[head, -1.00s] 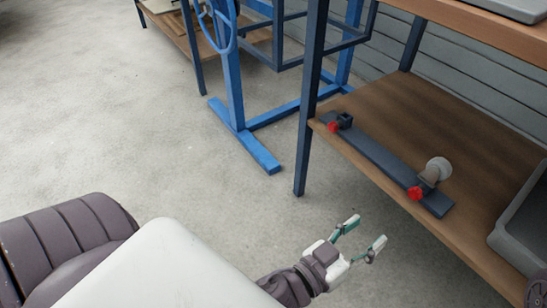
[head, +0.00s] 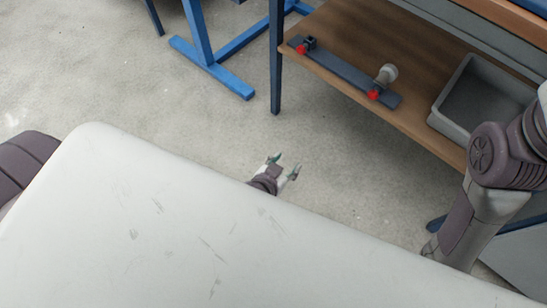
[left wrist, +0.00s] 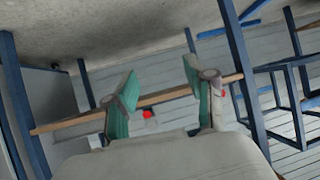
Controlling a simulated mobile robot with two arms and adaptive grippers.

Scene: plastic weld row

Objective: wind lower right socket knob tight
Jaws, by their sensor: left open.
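A dark rail (head: 345,72) lies on the wooden lower shelf, with a red knob near each end. The right red knob (head: 374,95) sits by a socket with a pale grey round piece (head: 386,74) in it. The left red knob (head: 302,50) sits by an empty-looking dark socket. My left gripper (head: 281,169) is open and empty, over the floor in front of the shelf, well apart from the rail. In the left wrist view, a red knob (left wrist: 148,115) shows beyond the green-padded open fingers (left wrist: 158,97). My right gripper is out of view.
A grey bin (head: 450,122) stands on the shelf right of the rail. A dark blue table leg (head: 276,60) rises at the shelf's left end. A blue stand (head: 215,72) is further left. The floor before the shelf is clear.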

